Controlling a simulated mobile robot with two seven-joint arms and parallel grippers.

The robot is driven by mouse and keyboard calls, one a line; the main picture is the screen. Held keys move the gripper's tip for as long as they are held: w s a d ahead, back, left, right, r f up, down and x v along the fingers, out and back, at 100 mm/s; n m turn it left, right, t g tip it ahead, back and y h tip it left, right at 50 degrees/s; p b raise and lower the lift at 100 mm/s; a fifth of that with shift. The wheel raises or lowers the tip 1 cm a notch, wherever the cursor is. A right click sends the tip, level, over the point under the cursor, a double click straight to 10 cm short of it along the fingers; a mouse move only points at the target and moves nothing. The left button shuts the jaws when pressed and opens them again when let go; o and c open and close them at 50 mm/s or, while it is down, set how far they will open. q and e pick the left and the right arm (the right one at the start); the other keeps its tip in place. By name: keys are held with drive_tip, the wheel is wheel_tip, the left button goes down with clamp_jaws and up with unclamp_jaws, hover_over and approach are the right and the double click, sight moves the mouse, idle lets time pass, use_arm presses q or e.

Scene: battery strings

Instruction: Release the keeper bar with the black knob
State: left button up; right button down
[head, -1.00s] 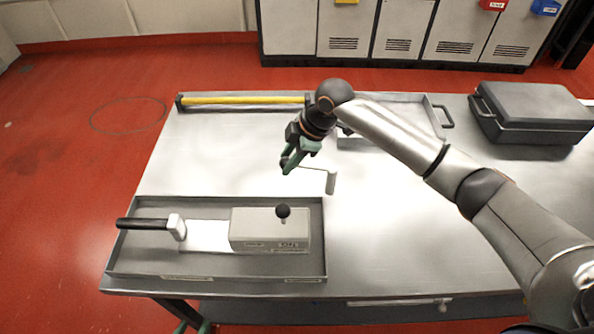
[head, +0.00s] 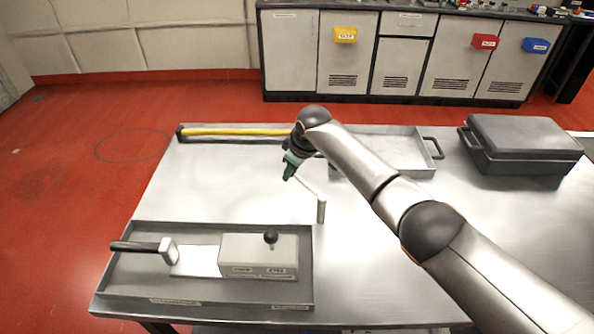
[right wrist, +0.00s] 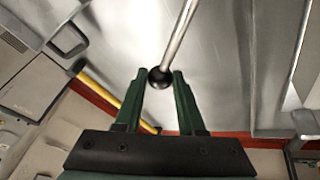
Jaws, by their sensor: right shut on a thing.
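The keeper bar (head: 308,189) is a thin metal rod. In the head view it slants from my right gripper down and right to the top of a short grey post (head: 321,212) by the tray's far right corner. In the right wrist view the bar (right wrist: 180,36) ends in a round black knob (right wrist: 160,78) between the fingertips. My right gripper (head: 289,174), with green fingers, is shut on this knob; it also shows in the right wrist view (right wrist: 158,80). The bar's knob is hidden in the head view. My left gripper is not in view.
The front tray (head: 205,290) holds a beige box (head: 258,255) with its own black knob (head: 270,237), and a black handle (head: 133,247) at left. Behind lie a yellow bar (head: 235,132), another tray (head: 405,160) and a dark case (head: 525,145). The table's middle is clear.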

drive_tip(key=shift+w+d+r, duration=0.2)
drive_tip(key=shift+w+d, duration=0.05)
drive_tip(key=shift+d, duration=0.15)
drive_tip(key=c, duration=0.5)
unclamp_jaws()
drive_tip(key=shift+f, duration=0.15)
drive_tip(key=shift+s+a, duration=0.1)
drive_tip(key=shift+r, duration=0.3)
drive_tip(key=p+v, duration=0.1)
drive_tip(key=v, duration=1.1)
drive_tip(key=shift+s, duration=0.15)
drive_tip(key=shift+f, duration=0.1)
